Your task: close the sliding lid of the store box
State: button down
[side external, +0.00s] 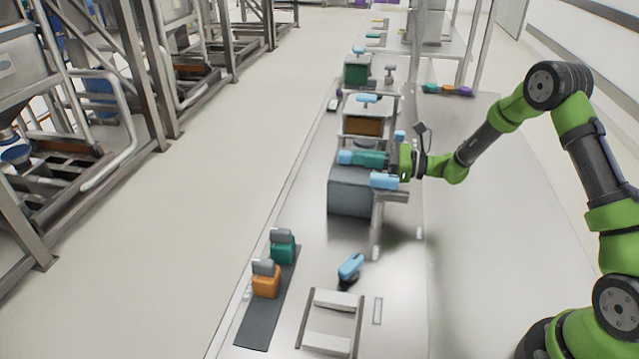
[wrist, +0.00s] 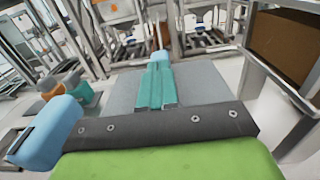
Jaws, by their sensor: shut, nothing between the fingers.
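The store box (side external: 349,198) is a grey block on the bench, near the middle of the side view. Its flat grey top (wrist: 205,84) lies below my fingers in the wrist view. A light blue block (side external: 384,181) sits at the box's near right, above a grey ledge; it shows large at the left of the wrist view (wrist: 45,131). My gripper (side external: 357,158) reaches left over the box, its teal fingers shut and empty. A second light blue piece (side external: 345,157) is at the fingertips (wrist: 160,66); contact is unclear. I cannot tell how far the lid is open.
Behind the box stands a shelf with a brown-fronted bin (side external: 364,125). In front are an orange block (side external: 265,284) and a green block (side external: 283,251) on a dark mat, a loose blue-topped piece (side external: 350,267) and a grey frame (side external: 333,302).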

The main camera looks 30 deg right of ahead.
jog(key=shift+x, duration=0.8)
jog(key=shift+a, duration=0.1)
jog(key=v, duration=1.4)
jog(key=s+a+r+n+g+h, duration=0.1)
jog(key=s+a+r+n+g, duration=0.35)
jog(key=a+n, duration=0.25)
jog(key=s+a+r+n+g+h, duration=0.1)
jog(key=s+a+r+n+g, duration=0.35)
jog(key=s+a+n, duration=0.2)
jog(key=s+d+r+n+t+h, duration=0.2)
jog(key=s+r+n+h, duration=0.3)
jog(key=s+n+h, duration=0.3)
jog(key=s+n+t, duration=0.1)
jog(key=s, duration=0.1)
jog(key=shift+s+r+h, duration=0.3)
jog(key=shift+s+h, duration=0.1)
